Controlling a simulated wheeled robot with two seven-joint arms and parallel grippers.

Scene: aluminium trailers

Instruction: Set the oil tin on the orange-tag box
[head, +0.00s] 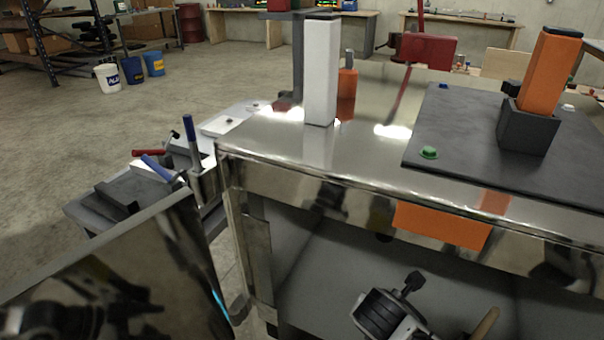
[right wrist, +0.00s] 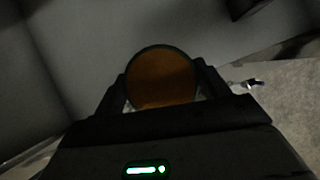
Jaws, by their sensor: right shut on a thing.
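In the right wrist view my right gripper (right wrist: 162,76) is shut on a round orange-brown thing (right wrist: 162,84), seen end-on between the two dark fingers. It fits an oil tin, but no label shows. No box with a clear orange tag can be made out. An orange rectangle (head: 443,226) shows below the front edge of the top. My left gripper is not in view.
Tools lie on a lower bench at left.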

